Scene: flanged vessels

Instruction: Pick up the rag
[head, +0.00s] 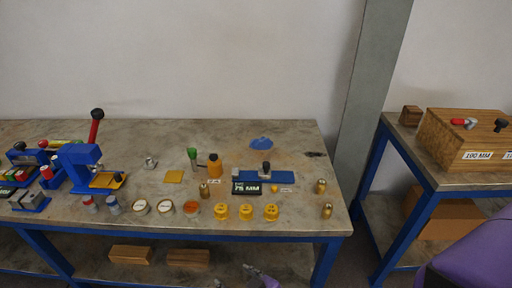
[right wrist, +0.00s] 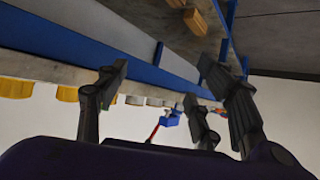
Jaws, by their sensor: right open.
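The rag appears to be the crumpled blue cloth (head: 261,143) lying flat on the back right part of the workbench (head: 300,215). Nothing touches it. Dark and grey fingers of my right gripper (head: 235,276) show at the bottom edge of the head view, in front of the bench and well short of the rag. In the right wrist view my right gripper (right wrist: 165,80) has its fingers spread wide with nothing between them. The rag does not show in that view. My left gripper is not in view.
Yellow caps (head: 246,212) line the front edge. A green-topped tool (head: 193,158) and orange bottle (head: 214,165) stand left. A blue press (head: 80,165) is far left.

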